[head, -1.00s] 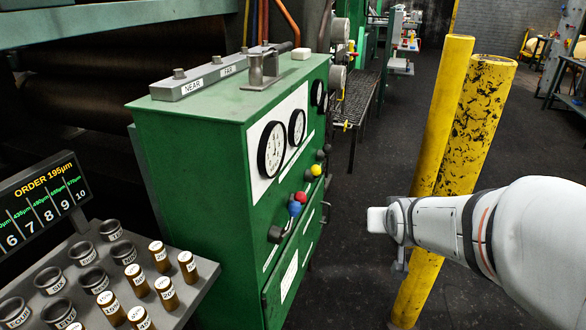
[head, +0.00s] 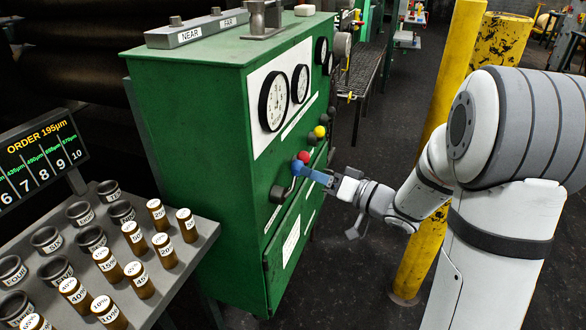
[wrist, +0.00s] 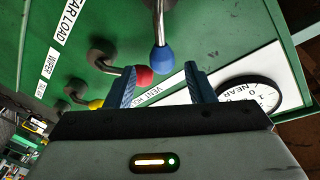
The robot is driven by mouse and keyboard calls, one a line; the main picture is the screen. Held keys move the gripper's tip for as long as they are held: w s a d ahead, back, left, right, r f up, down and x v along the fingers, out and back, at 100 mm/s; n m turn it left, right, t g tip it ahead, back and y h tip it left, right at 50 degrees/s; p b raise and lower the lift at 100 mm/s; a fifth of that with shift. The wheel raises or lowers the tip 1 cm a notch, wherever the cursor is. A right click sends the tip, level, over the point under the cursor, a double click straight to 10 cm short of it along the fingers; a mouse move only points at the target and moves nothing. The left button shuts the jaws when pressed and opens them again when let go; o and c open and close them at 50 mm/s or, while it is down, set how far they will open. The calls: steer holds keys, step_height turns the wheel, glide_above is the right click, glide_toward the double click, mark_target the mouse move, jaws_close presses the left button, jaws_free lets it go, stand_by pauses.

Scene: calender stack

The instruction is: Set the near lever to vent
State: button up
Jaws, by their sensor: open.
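The lever nearest me on the green cabinet has a blue knob (head: 297,168). In the wrist view its bright rod comes down from the top edge and ends in the blue knob (wrist: 162,59). My gripper (head: 316,175) is open at the cabinet front, with its blue fingers pointing at the knobs. In the wrist view my gripper (wrist: 160,70) has the blue knob between and just beyond its fingertips. I cannot tell whether they touch. A red-knobbed lever (wrist: 144,76) sits close by the left finger. A label beginning "VENT" (wrist: 141,101) shows between the fingers.
The green cabinet (head: 195,125) carries a NEAR gauge (wrist: 249,95), other gauges and a yellow knob (head: 319,131). A rack (head: 205,235) of labelled brown vials and dark cups stands at left. Yellow posts (head: 455,75) stand behind my arm.

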mark_target(296, 169)
steer(key=x, duration=0.5)
steer(key=shift+w+a, duration=0.15)
steer(key=shift+a, duration=0.1)
steer(key=shift+c, duration=0.4)
jaws_close()
steer(key=shift+a, duration=0.35)
steer(key=shift+d+f, duration=0.1)
steer(key=shift+d, duration=0.1)
steer(key=shift+b, duration=0.4)
